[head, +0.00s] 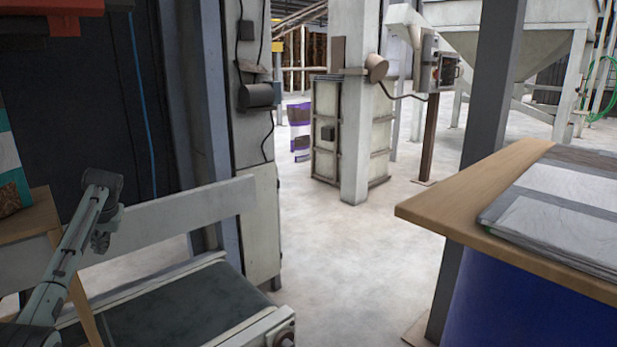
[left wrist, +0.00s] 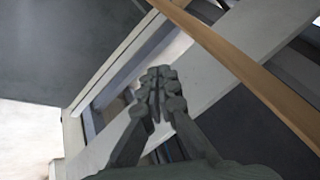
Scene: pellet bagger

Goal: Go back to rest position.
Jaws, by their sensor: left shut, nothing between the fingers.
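My left arm comes in from the left in the head view. Its gripper (head: 101,238) hangs downward over the conveyor's side rail, shut and empty. In the left wrist view the same gripper (left wrist: 156,76) has its fingers together with nothing between them, and a pale rail and the wooden edge lie beyond it. My right gripper is not in view.
A conveyor with a dark belt (head: 165,312) and a pale rail (head: 190,212) is at the lower left. A wooden table (head: 450,190) with stacked flat bags (head: 560,205) stands at the right. Pale floor (head: 345,260) between them is clear. A pillar (head: 355,120) stands farther back.

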